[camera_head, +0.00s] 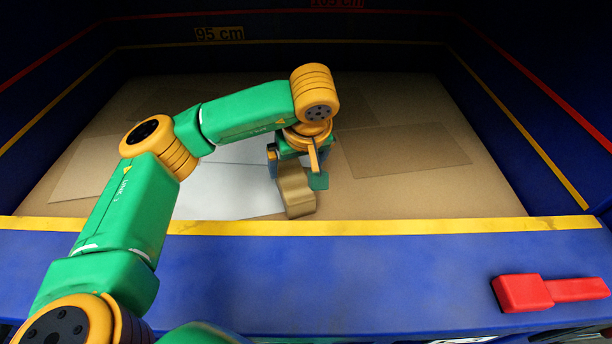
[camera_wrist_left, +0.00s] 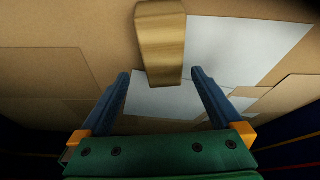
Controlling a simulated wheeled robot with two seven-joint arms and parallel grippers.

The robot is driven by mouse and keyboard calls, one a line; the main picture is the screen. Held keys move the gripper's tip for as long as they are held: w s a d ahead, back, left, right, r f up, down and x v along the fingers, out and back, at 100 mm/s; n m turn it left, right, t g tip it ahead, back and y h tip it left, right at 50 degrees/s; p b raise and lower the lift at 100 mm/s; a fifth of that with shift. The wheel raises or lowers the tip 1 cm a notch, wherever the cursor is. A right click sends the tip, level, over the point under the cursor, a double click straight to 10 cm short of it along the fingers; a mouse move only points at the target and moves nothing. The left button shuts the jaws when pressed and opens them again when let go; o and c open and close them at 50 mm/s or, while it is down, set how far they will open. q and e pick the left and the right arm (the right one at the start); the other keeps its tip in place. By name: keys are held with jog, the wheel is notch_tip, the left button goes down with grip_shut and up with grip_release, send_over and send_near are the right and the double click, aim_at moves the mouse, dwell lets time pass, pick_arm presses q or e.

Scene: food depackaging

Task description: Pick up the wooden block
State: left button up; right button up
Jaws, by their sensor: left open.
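The wooden block (camera_head: 296,188) is a tan, elongated piece on the floor of the blue bin, at the right edge of a white sheet. In the left wrist view the wooden block (camera_wrist_left: 160,42) shows wood grain and reaches down toward the gap between the fingers. My left gripper (camera_head: 296,171) is right at the block in the head view, with its fingers partly hiding it. In the left wrist view my left gripper (camera_wrist_left: 160,75) is open, with one blue finger on each side of the block's near end and space between. My right gripper is not in view.
A white sheet (camera_head: 232,190) and flat cardboard pieces (camera_head: 405,148) lie on the bin floor. The blue bin's front wall (camera_head: 390,265) has a yellow edge. A red tool-like object (camera_head: 545,291) lies on it at the right.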

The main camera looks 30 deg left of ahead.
aim_at(293, 179)
pick_arm(q)
jog(key=f, duration=0.1)
jog(key=p, duration=0.1)
jog(key=a+f+p, duration=0.1)
jog(key=shift+s+f, duration=0.3)
jog(key=shift+f, duration=0.05)
jog(key=x, duration=0.2)
jog(key=shift+w+f, duration=0.25)
jog(key=shift+f, duration=0.1)
jog(key=shift+w+a+f, duration=0.1)
jog(key=shift+w+f, duration=0.1)
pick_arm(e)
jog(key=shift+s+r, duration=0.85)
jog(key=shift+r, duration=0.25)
pick_arm(q)
jog(key=shift+s, duration=0.15)
jog(key=shift+f+b, duration=0.2)
jog(key=shift+b, duration=0.1)
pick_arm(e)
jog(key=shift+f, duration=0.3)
pick_arm(q)
jog(key=shift+c, duration=0.2)
jog(key=c, duration=1.5)
